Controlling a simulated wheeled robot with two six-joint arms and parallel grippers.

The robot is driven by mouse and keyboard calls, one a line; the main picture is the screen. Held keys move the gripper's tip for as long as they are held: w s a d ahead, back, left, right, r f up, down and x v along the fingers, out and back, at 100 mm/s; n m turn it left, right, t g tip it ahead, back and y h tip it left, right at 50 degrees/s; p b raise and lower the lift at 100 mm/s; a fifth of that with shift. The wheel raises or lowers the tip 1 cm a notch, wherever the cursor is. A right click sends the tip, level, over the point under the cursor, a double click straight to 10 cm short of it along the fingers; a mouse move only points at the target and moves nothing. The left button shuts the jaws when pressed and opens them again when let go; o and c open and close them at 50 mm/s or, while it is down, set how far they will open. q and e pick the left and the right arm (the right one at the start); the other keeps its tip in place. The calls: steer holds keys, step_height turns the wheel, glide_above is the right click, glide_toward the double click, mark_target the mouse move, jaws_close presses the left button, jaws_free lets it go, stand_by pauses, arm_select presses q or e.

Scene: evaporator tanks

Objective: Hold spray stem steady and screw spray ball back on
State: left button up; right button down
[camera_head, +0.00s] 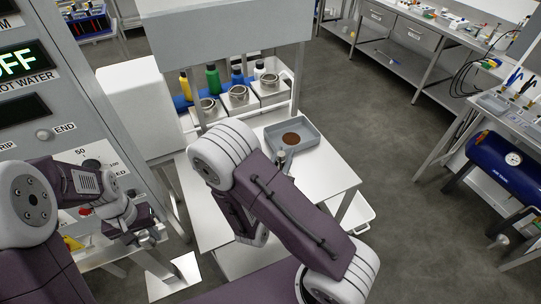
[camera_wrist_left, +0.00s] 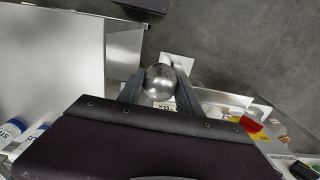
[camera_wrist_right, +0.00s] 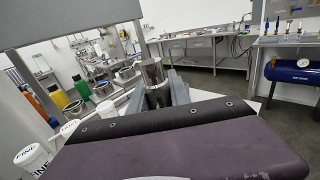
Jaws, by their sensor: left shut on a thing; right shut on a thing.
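A shiny round metal ball, which looks like the spray ball (camera_wrist_left: 160,80), sits between the fingertips of my left gripper (camera_wrist_left: 159,90), which is shut on it. In the head view my left gripper (camera_head: 148,236) is low at the left, in front of the panel; the ball is too small to make out there. My right gripper (camera_wrist_right: 157,94) is shut on a polished metal cylinder, which looks like the spray stem (camera_wrist_right: 153,73). In the head view my right arm hides most of that gripper. Ball and stem appear in separate wrist views, apart from each other.
A white table (camera_head: 325,170) carries a grey tray (camera_head: 309,132) with a brown disc (camera_head: 291,138). Steel pots (camera_head: 239,94) and coloured bottles (camera_head: 212,80) stand behind. A control panel (camera_head: 30,75) rises at the left. A blue tank (camera_head: 505,160) is at the right. The middle floor is clear.

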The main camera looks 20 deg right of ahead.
steer(key=shift+s+d+r, duration=0.1)
steer(key=shift+d+r, duration=0.05)
steer(key=shift+d, duration=0.05)
steer(key=c, duration=1.8)
jaws_free()
jaws_close()
arm_select(q)
steer(key=shift+a, duration=0.1)
arm_select(e)
steer(key=shift+a, duration=0.1)
